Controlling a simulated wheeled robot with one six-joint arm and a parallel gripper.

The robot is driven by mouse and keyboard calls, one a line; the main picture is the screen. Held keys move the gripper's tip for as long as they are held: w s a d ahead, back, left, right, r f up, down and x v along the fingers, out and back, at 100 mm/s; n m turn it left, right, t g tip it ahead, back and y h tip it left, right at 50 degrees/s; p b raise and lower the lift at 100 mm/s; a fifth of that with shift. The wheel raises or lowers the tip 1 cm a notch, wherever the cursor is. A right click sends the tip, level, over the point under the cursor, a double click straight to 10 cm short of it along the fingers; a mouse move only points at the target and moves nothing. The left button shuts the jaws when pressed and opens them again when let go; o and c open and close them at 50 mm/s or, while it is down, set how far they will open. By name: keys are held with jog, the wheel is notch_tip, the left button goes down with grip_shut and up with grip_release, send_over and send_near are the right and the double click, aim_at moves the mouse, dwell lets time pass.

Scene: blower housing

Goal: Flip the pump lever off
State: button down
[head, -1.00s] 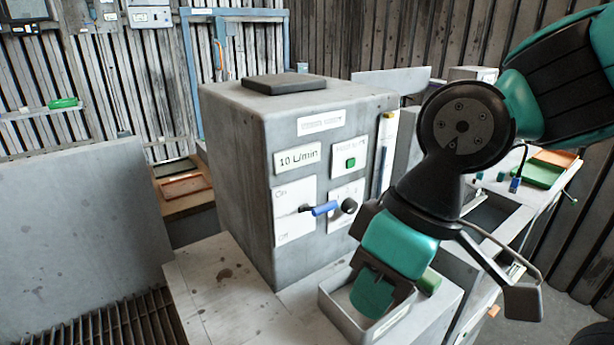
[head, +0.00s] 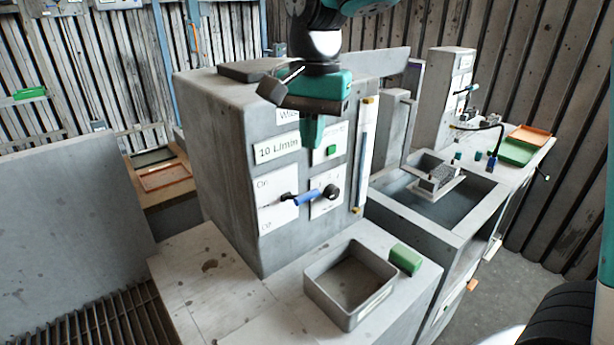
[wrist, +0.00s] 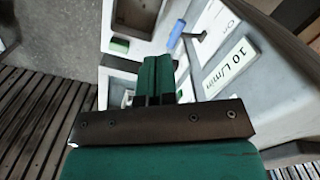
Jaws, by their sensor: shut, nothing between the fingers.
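The pump lever (head: 308,197) is a blue handle on the front of a grey box (head: 222,150), on a plate marked "On" at the top and a partly legible word at the bottom. It sticks out roughly level, pointing right, between the two marks. The lever also shows in the wrist view (wrist: 175,34). My gripper (head: 314,140) is teal, points down and is shut and empty. It is above the lever, in front of the upper box face. In the wrist view its fingers (wrist: 154,80) are together, apart from the lever.
A black knob (head: 331,192) sits just right of the lever, with a green button (head: 331,150) above it. An open grey tray (head: 350,284) and a green block (head: 405,259) are on the bench below. A sink (head: 440,208) lies to the right.

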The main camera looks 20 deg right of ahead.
aim_at(308, 193)
jog(key=w+r+m, duration=0.2)
jog(key=w+m, duration=0.3)
jog(key=m, duration=0.1)
jog(key=shift+w+d+g+h, duration=0.3)
jog(key=shift+w+d+h, duration=0.05)
jog(key=shift+d+h, duration=0.05)
jog(key=f+p, duration=0.1)
jog(key=f, duration=0.3)
jog(key=f+p, duration=0.1)
jog(key=f, duration=0.4)
jog(key=s+f+p, duration=0.1)
jog(key=f+p, duration=0.1)
jog(key=f, duration=0.3)
jog(key=shift+d, duration=0.1)
notch_tip(308, 193, down, 11)
jog(key=s+t+y+b, duration=0.2)
jog(key=t+b, duration=0.5)
jog(key=b, duration=1.4)
jog(key=shift+s+d+r+t, duration=0.2)
jog(key=shift+s+d+t, duration=0.15)
jog(key=shift+d, duration=0.1)
